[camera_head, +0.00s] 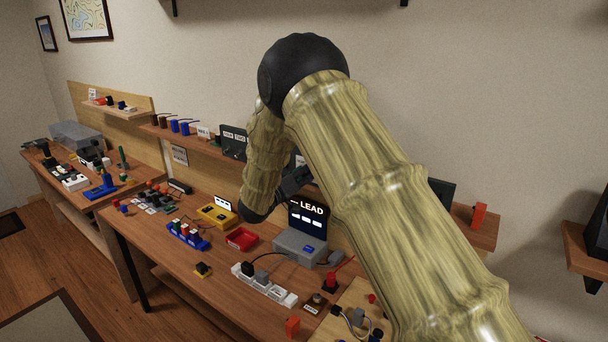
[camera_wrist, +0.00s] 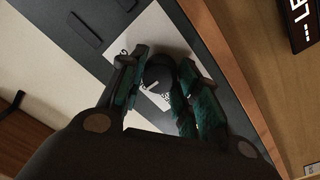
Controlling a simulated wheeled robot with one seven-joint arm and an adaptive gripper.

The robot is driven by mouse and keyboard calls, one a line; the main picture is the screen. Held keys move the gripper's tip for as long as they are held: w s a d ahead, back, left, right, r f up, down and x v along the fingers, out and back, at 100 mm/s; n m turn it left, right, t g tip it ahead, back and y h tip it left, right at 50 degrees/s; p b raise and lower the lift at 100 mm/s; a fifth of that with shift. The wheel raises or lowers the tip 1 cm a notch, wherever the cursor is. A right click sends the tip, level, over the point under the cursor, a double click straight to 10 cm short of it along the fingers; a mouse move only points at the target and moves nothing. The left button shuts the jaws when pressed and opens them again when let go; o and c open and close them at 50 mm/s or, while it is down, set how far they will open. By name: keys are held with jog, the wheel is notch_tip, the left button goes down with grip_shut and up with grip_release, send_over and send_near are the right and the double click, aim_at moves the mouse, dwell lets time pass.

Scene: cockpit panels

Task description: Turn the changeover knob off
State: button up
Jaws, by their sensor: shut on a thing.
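The changeover knob (camera_wrist: 158,74) is a round black knob with a short white mark, in the middle of the wrist view. It sits on a white label plate (camera_wrist: 150,38) whose print is partly covered, on a dark grey panel (camera_wrist: 98,62). My gripper (camera_wrist: 160,82) is shut on the knob, with one dark green finger on each side of it. In the head view, my gripper (camera_head: 293,181) is at the shelf behind the workbench, partly hidden by my arm. The knob is hidden there.
A grey box (camera_head: 298,250) with a lit LEAD display (camera_head: 309,214) stands on the workbench below my gripper. A white power strip (camera_head: 264,286), a red tray (camera_head: 242,238) and a yellow box (camera_head: 216,216) are also on the bench. A wooden edge (camera_wrist: 226,62) runs beside the panel.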

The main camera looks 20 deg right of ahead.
dwell(0.4)
jog(key=o, duration=1)
jog(key=v, duration=1.2)
jog(key=shift+a+f, duration=0.1)
